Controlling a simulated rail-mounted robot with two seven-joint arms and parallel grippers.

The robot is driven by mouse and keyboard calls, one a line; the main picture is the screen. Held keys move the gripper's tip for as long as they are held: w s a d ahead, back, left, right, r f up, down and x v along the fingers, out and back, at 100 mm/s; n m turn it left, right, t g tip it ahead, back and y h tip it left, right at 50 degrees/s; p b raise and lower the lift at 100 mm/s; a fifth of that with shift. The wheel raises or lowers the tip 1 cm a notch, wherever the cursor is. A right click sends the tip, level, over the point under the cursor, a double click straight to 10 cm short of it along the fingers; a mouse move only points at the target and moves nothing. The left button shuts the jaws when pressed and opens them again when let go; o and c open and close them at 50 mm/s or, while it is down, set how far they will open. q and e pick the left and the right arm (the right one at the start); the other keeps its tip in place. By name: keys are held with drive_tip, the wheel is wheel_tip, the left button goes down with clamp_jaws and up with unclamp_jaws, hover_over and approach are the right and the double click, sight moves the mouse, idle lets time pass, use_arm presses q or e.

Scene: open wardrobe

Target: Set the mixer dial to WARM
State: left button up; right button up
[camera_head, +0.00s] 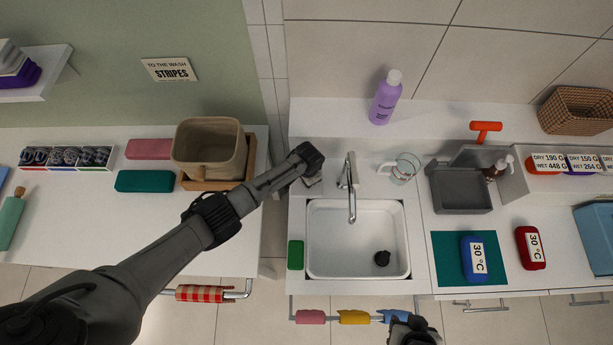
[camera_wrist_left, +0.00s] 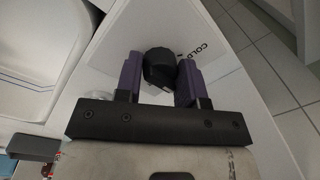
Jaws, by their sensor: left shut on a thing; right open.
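The mixer dial (camera_wrist_left: 158,66) is a dark knob on a white surface, with the word COLD printed beside it in the left wrist view. My left gripper (camera_wrist_left: 160,76) is shut on the dial, one purple finger on each side. In the head view my left gripper (camera_head: 309,166) reaches the counter just left of the faucet (camera_head: 350,185) and hides the dial. The WARM mark and the dial's pointer cannot be made out. My right gripper (camera_head: 412,328) is open at the bottom edge, by the blue cloth (camera_head: 393,316) on the front rail.
A beige basket (camera_head: 208,148) stands left, close to my left arm.

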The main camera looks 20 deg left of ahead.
use_arm(q)
drive_tip(key=shift+d+r, duration=0.1)
drive_tip(key=shift+r, duration=0.05)
drive_tip(key=o, duration=0.9)
drive_tip(key=r, duration=0.4)
drive_tip(key=r+p, duration=0.1)
drive_tip(key=r, duration=0.4)
drive_tip(key=r+p, duration=0.1)
drive_tip(key=r, duration=0.3)
drive_tip(key=shift+s+d+r, duration=0.25)
drive_tip(key=shift+r, duration=0.05)
